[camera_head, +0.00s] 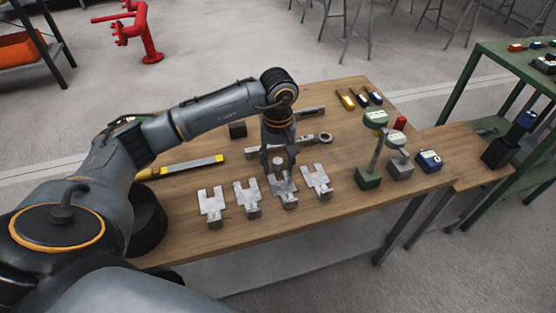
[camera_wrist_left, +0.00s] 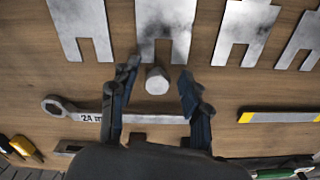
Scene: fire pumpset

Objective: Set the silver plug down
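The silver plug (camera_wrist_left: 157,80) shows in the left wrist view as a small round piece between my left gripper's fingers, with a gap on each side. It looks to be standing on the wooden table (camera_head: 350,205), close to the slot of one forked silver plate (camera_wrist_left: 164,25). In the head view the plug (camera_head: 278,161) is a small pale spot by the fingers. My left gripper (camera_wrist_left: 157,92) is open, pointing down over the table. Its fingers (camera_head: 281,168) are near the third forked plate from the left. My right gripper is not in view.
Several forked plates (camera_head: 211,203) line the near edge. A wrench (camera_head: 312,140) lies behind the gripper, and a yellow-ended bar (camera_head: 180,168) lies to the left. A green-based stand (camera_head: 368,178) and a blue device (camera_head: 429,161) stand at the right.

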